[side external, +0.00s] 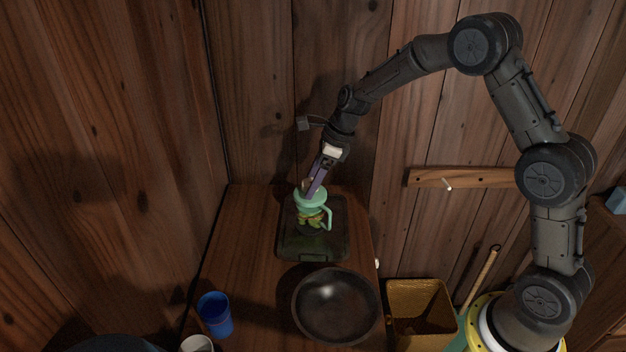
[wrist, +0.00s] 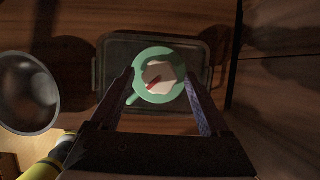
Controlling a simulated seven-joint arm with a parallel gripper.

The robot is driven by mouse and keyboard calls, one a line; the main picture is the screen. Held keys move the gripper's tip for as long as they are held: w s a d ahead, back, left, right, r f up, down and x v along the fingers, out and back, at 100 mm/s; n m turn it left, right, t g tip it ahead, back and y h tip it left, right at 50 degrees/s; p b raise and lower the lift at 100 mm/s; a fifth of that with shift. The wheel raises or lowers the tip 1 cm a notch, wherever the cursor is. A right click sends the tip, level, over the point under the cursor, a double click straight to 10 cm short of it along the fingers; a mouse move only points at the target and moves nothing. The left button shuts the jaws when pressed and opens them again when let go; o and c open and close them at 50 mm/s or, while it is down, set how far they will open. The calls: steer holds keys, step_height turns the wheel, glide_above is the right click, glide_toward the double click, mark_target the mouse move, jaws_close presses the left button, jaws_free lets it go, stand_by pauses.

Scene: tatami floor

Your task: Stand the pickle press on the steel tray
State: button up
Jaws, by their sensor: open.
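The pickle press (side external: 312,214) is a pale green lidded vessel with a side handle and green and orange contents showing below its rim. It stands upright on the dark steel tray (side external: 297,245), well inside the rim. My gripper (side external: 308,191) is at the top of the press. In the wrist view my gripper's fingers (wrist: 159,86) are apart, one on each side of the press. Contact with it cannot be told.
A dark round bowl (side external: 336,306) sits in front of the tray and also shows at left in the wrist view (wrist: 28,92). A blue cup (side external: 215,314) and a white cup (side external: 197,344) stand at the front left. A woven basket (side external: 420,310) is at right. Wooden walls rise behind.

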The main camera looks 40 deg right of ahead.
steer(key=v, duration=1.1)
steer(key=s+a+r+n, duration=0.2)
steer(key=s+r+n, duration=0.4)
steer(key=s, duration=0.2)
steer(key=s+n+t+h, duration=0.2)
steer(key=s+n+h, duration=0.1)
steer(key=s+n, duration=1.8)
steer(key=s+a, duration=0.1)
steer(key=s, duration=0.1)
steer(key=shift+s+f, duration=0.3)
